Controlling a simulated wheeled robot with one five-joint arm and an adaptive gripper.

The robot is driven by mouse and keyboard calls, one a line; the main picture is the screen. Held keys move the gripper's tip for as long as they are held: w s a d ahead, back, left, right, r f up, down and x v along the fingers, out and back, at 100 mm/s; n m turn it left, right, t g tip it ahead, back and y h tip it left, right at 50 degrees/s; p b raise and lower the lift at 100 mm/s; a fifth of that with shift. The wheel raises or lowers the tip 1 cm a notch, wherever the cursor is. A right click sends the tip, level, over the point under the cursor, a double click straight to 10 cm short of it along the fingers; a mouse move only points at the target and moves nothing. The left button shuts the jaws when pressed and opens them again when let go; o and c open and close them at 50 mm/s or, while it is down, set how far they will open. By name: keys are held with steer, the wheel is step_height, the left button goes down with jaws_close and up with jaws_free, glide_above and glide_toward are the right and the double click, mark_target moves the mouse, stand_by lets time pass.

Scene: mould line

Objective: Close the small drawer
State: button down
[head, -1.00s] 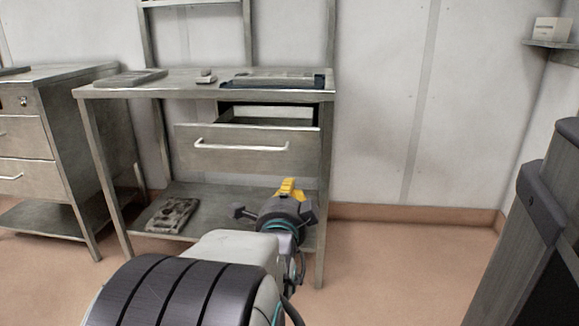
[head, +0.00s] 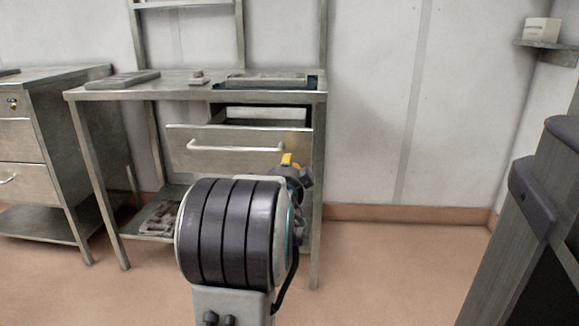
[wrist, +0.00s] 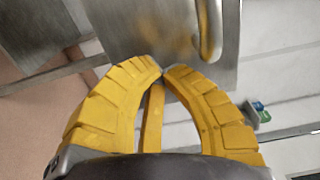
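The small drawer (head: 225,158) under the steel worktable is pulled open, and its inside shows behind the front panel. Its bar handle (head: 236,149) runs across the front. My gripper (head: 288,159) is in front of the right part of the drawer front, right of the handle. In the wrist view the yellow fingers (wrist: 162,70) meet at their tips, with nothing between them. The drawer front (wrist: 150,25) and one end of the handle (wrist: 210,30) show just beyond the tips. I cannot tell whether the tips touch the panel.
The worktable (head: 85,95) carries flat plates and a dark tray (head: 265,82). A lower shelf holds a metal mould part (head: 160,216). A drawer cabinet (head: 25,145) stands at left, and a dark-edged grey unit (head: 535,200) at right. Floor right of the table is clear.

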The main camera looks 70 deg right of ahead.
steer(key=shift+w+d, duration=0.1)
steer(key=shift+d, duration=0.3)
